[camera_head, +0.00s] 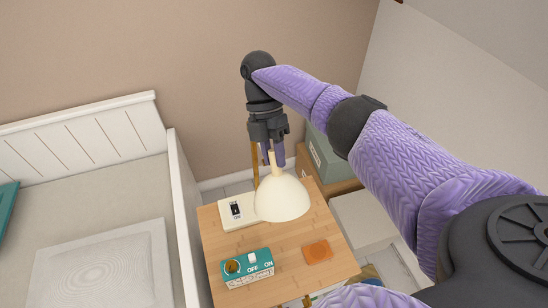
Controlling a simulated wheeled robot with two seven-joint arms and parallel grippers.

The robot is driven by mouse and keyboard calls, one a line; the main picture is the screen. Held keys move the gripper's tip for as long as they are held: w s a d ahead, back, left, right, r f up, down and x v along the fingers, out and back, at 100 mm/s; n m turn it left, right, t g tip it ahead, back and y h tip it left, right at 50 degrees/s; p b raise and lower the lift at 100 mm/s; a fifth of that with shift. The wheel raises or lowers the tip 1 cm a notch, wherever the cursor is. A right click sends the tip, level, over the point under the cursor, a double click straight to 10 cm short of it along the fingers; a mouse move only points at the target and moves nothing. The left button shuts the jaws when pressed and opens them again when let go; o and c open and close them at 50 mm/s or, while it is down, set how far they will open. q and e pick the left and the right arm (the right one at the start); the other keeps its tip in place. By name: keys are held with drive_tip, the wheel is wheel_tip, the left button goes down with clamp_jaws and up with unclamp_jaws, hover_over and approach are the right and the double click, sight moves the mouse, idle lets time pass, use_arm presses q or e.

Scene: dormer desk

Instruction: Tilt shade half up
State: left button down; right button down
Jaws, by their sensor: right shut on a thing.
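The cream lamp shade (283,198) hangs over a small wooden desk, its wide opening facing down. A narrow neck rises from its top. A tan lamp post (255,165) stands behind it to the left, above a white base (238,211) with a black switch. My right gripper (272,158) reaches down from above, its fingers shut on the shade's neck. The contact point is small and partly hidden by the fingers. My left gripper does not show.
A white bed frame (183,215) stands close on the left. Grey-green boxes (325,155) stand behind the desk at right.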

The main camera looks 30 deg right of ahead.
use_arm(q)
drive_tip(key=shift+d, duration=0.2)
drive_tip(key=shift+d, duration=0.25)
use_arm(e)
drive_tip(key=shift+c, duration=2.2)
unclamp_jaws()
wheel_tip(320, 180, up, 10)
drive_tip(key=p, duration=0.7)
drive_tip(key=shift+r, duration=0.1)
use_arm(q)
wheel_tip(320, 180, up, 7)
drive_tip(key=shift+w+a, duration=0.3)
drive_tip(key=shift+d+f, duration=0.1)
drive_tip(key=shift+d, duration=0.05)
